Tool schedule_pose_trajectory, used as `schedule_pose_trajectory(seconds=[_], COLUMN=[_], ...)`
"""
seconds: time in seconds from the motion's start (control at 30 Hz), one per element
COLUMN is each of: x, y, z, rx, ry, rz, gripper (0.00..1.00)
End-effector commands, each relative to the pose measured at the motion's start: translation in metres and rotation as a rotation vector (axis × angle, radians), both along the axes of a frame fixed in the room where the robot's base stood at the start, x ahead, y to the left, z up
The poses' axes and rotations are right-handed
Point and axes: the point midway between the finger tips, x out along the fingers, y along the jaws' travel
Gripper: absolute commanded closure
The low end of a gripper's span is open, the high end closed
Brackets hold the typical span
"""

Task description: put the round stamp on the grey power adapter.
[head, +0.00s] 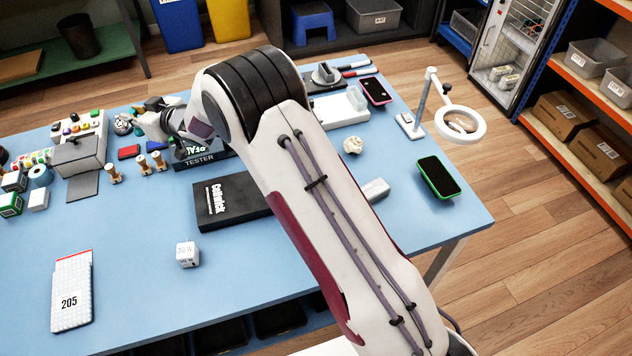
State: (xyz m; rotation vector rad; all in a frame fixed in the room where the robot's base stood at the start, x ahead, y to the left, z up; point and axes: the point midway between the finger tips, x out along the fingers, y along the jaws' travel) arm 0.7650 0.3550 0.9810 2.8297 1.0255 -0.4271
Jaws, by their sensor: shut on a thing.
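My gripper (138,117) is at the back left of the table, shut on a small roundish grey-green object (123,124) at its tips. It is too small and partly covered to tell whether this is the round stamp. Three small wooden-handled pieces like stamps, a left one (114,174), a middle one (143,165) and a right one (159,161), stand upright nearer the front. Their faces are hidden. A light grey cube marked 20W (187,254), which looks like the power adapter, sits apart at the front middle, with nothing on it.
A black box (232,200) lies behind the cube, partly behind my arm. A grey box-like device (80,155) and several small boxes crowd the left. A green-edged phone (438,177) lies right. Table around the cube is clear.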

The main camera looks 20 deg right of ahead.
Motion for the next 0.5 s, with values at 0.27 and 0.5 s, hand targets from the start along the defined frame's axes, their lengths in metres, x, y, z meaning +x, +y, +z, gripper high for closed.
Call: schedule_pose_trajectory(seconds=[0.27,0.5], x=[0.036,0.054], y=[-0.088,-0.168], z=[0.022,0.037], rx=[0.001,0.001], ry=[-0.002,0.000], rz=[-0.116,-0.205], gripper=[1.00,1.00])
